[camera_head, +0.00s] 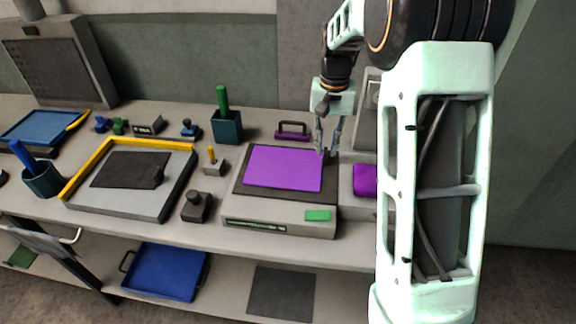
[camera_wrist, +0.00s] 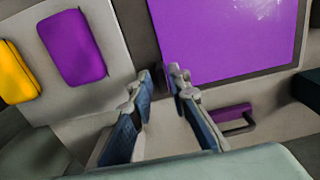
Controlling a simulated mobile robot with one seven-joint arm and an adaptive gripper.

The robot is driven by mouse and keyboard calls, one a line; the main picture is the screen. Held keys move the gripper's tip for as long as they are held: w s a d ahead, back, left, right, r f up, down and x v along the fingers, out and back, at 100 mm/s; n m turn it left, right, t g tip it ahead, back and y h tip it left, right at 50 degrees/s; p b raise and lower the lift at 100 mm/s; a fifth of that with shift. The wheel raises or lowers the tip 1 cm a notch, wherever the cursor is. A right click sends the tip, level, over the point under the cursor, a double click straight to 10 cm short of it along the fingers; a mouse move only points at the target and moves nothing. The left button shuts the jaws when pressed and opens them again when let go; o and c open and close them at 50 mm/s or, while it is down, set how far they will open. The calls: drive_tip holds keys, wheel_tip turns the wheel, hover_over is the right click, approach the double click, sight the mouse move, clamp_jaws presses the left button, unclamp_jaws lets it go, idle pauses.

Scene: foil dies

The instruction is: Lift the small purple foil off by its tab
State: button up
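The purple foil (camera_head: 284,168) lies flat on the dark plate of a grey machine (camera_head: 280,219). It also shows in the wrist view (camera_wrist: 225,35), with its near left corner close to my fingertips. A small dark tab (camera_wrist: 159,79) appears at that corner, between or just below the fingertips. My gripper (camera_head: 327,151) points down at the foil's back right corner in the head view. In the wrist view my gripper (camera_wrist: 163,76) has its fingers apart with a narrow gap. I cannot tell whether they touch the tab.
A purple block (camera_head: 364,180) lies on a grey surface right of the machine, beside a yellow one (camera_wrist: 16,73) in the wrist view. A purple piece with a handle (camera_head: 293,134) lies behind the machine. A teal cup (camera_head: 227,127) and yellow-edged tray (camera_head: 132,145) stand left.

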sight(326, 154)
wheel_tip(326, 154, down, 4)
drive_tip(key=shift+r, duration=0.15)
clamp_jaws()
